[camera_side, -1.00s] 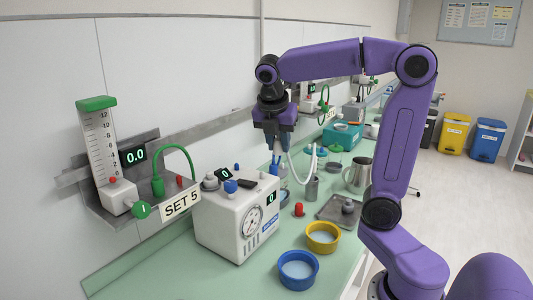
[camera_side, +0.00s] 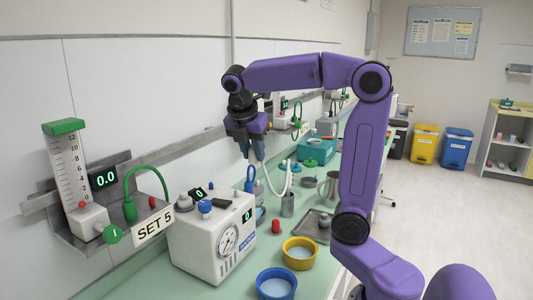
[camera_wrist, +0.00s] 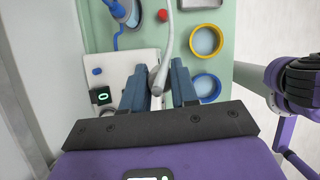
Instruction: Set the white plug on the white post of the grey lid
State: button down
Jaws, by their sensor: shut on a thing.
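My gripper (camera_side: 257,152) is shut on the white plug at the end of a white hose (camera_side: 266,183), held above the bench. In the wrist view the two blue fingers of my gripper (camera_wrist: 157,92) stand either side of the hose end, and the white hose (camera_wrist: 168,45) runs away from them to the top edge. The plug itself is mostly hidden between the fingers. A clear jar with a blue hose (camera_side: 250,177) stands on the bench below, partly behind the white machine; its top also shows in the wrist view (camera_wrist: 126,12). I cannot make out the grey lid's white post.
The white machine (camera_side: 190,245) with knobs and a dial stands at the front left. A blue-rimmed bowl (camera_side: 276,272), a yellow-rimmed bowl (camera_side: 300,241), a red cap (camera_side: 275,226) and a metal tray (camera_side: 310,224) lie right of it. The wall rail runs behind.

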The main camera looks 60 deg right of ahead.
jog(key=w+d+f+m, duration=0.1)
jog(key=w+d+f, duration=0.2)
jog(key=d, duration=0.3)
jog(key=w+d+f+m+g, duration=0.1)
jog(key=w+d+f, duration=0.2)
jog(key=d, duration=0.3)
jog(key=w+d+f+m, duration=0.2)
jog(key=w+d+f, duration=0.2)
jog(key=d, duration=0.2)
jog(key=shift+w+d+f+g, duration=0.1)
jog(key=shift+d+f+g, duration=0.05)
jog(key=shift+f+g, duration=0.15)
jog(key=shift+f, duration=1.9)
jog(key=shift+d+f, duration=0.1)
jog(key=shift+f, duration=1.5)
jog(key=c, duration=0.8)
grip_release()
jog(key=shift+r, duration=3.55)
jog(key=shift+f, duration=0.1)
